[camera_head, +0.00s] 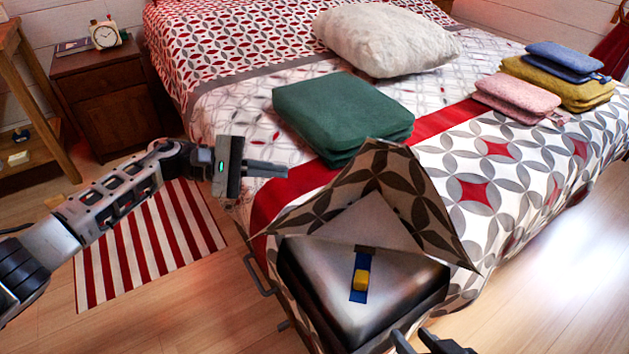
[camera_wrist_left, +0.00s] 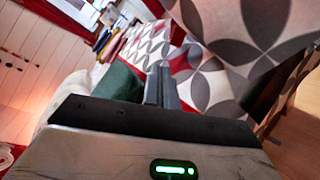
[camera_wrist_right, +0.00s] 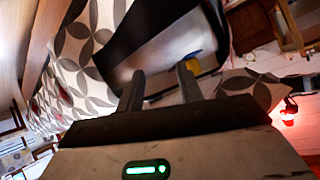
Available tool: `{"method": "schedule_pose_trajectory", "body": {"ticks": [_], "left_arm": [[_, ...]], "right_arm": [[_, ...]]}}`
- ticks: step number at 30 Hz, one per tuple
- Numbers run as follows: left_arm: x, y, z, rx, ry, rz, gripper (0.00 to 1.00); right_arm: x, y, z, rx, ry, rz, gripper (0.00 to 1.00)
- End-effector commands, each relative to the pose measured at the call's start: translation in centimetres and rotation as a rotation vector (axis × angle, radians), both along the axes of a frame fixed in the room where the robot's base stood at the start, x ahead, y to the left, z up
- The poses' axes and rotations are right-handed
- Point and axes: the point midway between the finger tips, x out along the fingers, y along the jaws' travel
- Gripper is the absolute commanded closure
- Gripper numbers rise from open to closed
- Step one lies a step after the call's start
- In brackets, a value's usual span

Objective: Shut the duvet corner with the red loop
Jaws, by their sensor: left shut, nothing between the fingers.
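The duvet corner (camera_head: 425,205) with grey leaf print is lifted off the bed corner, showing its pale underside (camera_head: 370,222). Beneath it is a dark, shiny mattress corner (camera_head: 315,265) with a blue strip (camera_head: 359,296) and a yellow toggle (camera_head: 361,280). The toggle also shows in the right wrist view (camera_wrist_right: 195,54). I cannot make out a red loop. My left gripper (camera_head: 287,170) is shut and empty, left of the lifted corner; its fingers (camera_wrist_left: 160,70) are together. My right gripper (camera_head: 414,336) is open and empty at the bottom edge, its fingers (camera_wrist_right: 160,74) pointing towards the mattress corner.
Green folded blankets (camera_head: 340,110), a white pillow (camera_head: 385,40), pink cloths (camera_head: 515,95) and a yellow and blue stack (camera_head: 560,80) lie on the bed. A nightstand (camera_head: 105,95) with a clock and a striped rug (camera_head: 150,245) are left. The floor (camera_head: 560,270) at right is clear.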

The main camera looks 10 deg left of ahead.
Motion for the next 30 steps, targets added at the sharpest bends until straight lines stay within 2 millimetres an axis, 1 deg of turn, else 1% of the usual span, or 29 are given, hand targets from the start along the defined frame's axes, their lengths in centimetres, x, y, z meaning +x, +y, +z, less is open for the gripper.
{"method": "schedule_pose_trajectory", "body": {"ticks": [2, 5, 16, 17, 18, 22, 26, 30], "left_arm": [[0.2, -0.6, -0.1, 0.004, -0.007, -0.006, 1.0], [0.5, -2.0, -0.2, 0.002, -0.008, -0.007, 1.0], [2.6, -9.5, -1.7, 0.0, -0.006, -0.007, 1.0], [2.5, -9.5, -1.4, 0.003, -0.007, -0.004, 1.0], [1.8, -9.2, -0.8, 0.005, -0.005, -0.004, 1.0], [0.4, -9.2, 0.0, 0.003, -0.006, -0.005, 1.0], [-0.4, -9.3, 0.4, 0.002, -0.004, -0.004, 1.0], [-0.7, -9.3, 0.5, 0.001, -0.003, -0.003, 1.0]], "right_arm": [[0.0, 0.1, -0.1, 0.0, 0.004, 0.002, 0.64], [0.0, 0.0, 0.0, -0.001, 0.008, 0.002, 0.64], [-0.1, -0.1, -0.2, -0.008, 0.023, 0.0, 0.64], [-0.1, -0.1, 0.1, -0.009, 0.024, 0.0, 0.64], [-0.2, -0.2, 0.3, -0.013, 0.036, -0.002, 0.64], [-0.4, -0.5, 0.2, -0.025, 0.056, -0.006, 0.64], [-0.3, -0.6, 1.1, -0.024, 0.031, -0.013, 0.64], [-0.5, -0.7, 1.2, -0.022, 0.027, -0.016, 0.64]]}}
